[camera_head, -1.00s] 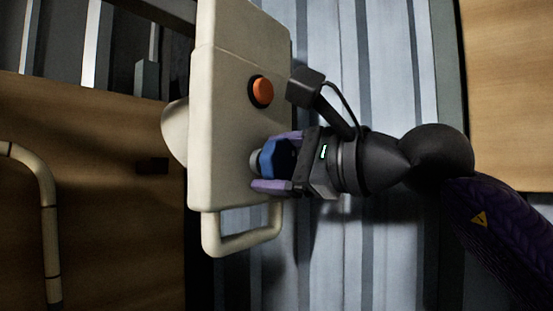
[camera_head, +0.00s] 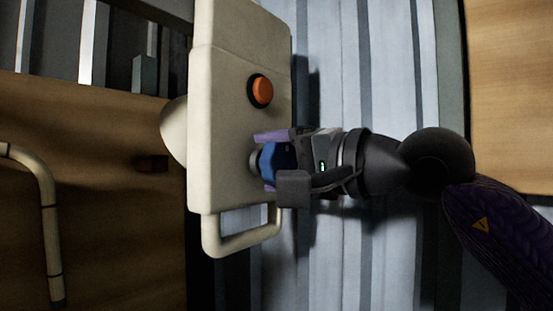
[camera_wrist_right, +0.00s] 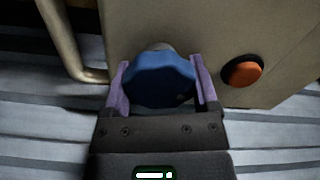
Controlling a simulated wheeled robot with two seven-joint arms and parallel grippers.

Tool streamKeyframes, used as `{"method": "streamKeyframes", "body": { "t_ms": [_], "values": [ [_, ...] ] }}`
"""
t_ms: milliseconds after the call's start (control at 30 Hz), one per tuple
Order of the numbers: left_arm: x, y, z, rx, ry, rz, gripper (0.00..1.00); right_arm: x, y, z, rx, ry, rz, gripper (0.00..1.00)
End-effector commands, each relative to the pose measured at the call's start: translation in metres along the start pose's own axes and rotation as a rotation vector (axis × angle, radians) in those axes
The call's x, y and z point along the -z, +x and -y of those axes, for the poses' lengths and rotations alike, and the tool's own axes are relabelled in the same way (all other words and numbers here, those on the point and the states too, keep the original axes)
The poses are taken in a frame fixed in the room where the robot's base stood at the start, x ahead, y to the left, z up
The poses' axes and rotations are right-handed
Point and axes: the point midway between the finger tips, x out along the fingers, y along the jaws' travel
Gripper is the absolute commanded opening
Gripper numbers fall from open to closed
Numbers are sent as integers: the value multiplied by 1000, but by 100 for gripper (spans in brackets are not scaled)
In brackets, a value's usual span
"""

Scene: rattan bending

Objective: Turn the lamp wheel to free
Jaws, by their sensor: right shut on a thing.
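The lamp wheel is a blue faceted knob (camera_head: 271,163) on the side of a cream lamp housing (camera_head: 225,130). My right gripper (camera_head: 275,162) is shut on the wheel, with its purple fingers on opposite sides of it. In the right wrist view the blue wheel (camera_wrist_right: 160,80) sits between the two purple fingers of the gripper (camera_wrist_right: 161,85). My left gripper is not in view.
An orange button (camera_head: 261,90) in a black ring sits above the wheel on the same face. A cream handle (camera_head: 240,235) hangs below the housing. A bent rattan pole (camera_head: 46,205) stands at the left before a wooden panel (camera_head: 110,200). Corrugated metal wall (camera_head: 390,60) lies behind.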

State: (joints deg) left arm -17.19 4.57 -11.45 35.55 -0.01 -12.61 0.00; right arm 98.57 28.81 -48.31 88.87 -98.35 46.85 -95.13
Motion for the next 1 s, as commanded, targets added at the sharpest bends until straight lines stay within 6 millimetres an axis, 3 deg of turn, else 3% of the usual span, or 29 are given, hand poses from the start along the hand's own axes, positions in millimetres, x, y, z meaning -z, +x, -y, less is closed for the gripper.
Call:
{"method": "streamKeyframes", "body": {
  "t_ms": [800, 833, 900, 1000],
  "values": [
    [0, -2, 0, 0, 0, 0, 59, -1, 1, -2, -6, -102, 2, 17],
    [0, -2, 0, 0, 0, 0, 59, -1, 1, -2, -6, -102, 2, 82],
    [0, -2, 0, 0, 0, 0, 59, -1, 1, -2, -5, -102, 2, 97],
    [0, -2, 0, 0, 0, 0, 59, 0, 0, -1, -4, -102, 2, 100]
  ]
}}
